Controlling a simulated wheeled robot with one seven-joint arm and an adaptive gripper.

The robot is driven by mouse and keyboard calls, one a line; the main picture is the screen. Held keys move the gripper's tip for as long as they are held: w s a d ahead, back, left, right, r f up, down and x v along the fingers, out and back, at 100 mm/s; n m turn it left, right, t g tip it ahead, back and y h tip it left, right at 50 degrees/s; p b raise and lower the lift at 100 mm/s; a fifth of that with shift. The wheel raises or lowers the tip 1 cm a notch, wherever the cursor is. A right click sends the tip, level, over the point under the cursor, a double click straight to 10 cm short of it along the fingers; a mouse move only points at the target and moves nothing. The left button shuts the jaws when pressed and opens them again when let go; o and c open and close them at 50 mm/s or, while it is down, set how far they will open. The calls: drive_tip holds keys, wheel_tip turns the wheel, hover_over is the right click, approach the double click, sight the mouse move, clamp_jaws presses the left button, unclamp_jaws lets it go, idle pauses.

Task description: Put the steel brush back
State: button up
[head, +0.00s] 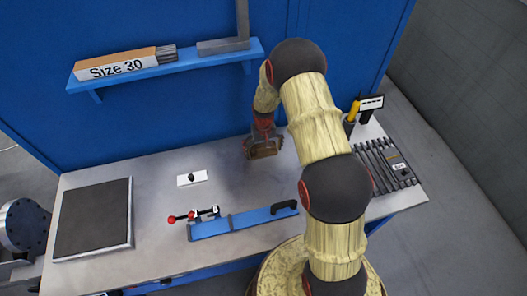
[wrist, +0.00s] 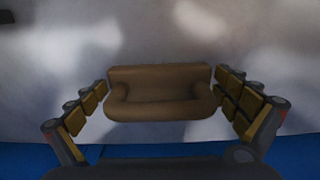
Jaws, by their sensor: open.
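A brown, block-shaped thing with a rounded front (wrist: 160,92) sits between my fingers in the wrist view. My gripper, also in the wrist view (wrist: 165,115), is open, with one finger on each side of the brown thing. I cannot tell whether the fingers touch it.
The grey bench (head: 150,245) also holds a dark square plate (head: 93,216), a white plate with a black knob (head: 192,178), a blue bar with red-tipped clamp (head: 240,222) and a tool row (head: 385,165). A blue shelf (head: 190,64) above carries a Size 30 box (head: 118,64).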

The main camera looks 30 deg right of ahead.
wheel_tip(320, 180, up, 13)
drive_tip(key=shift+f+p, duration=0.15)
drive_tip(key=shift+p, duration=0.4)
drive_tip(key=s+a+r+t, duration=0.1)
drive_tip(key=s+a+r, duration=0.15)
drive_tip(key=r, duration=0.55)
drive_tip(key=s+a+r+n+t, duration=0.1)
drive_tip(key=s+a+r, duration=0.1)
drive_tip(key=s+r, duration=0.35)
drive_tip(key=s+a+r+t, duration=0.1)
drive_tip(key=s+a+r, duration=0.1)
drive_tip(key=r, duration=0.8)
drive_tip(key=s+a+r+t, duration=0.1)
drive_tip(key=s+r, duration=0.3)
drive_tip(key=s, duration=0.5)
drive_tip(key=s+a+r+n+t, duration=0.1)
drive_tip(key=s+a+r, duration=0.3)
drive_tip(key=s, duration=0.6)
drive_tip(key=shift+s+a+t, duration=0.2)
drive_tip(key=shift+t, duration=0.1)
drive_tip(key=shift+s, duration=0.1)
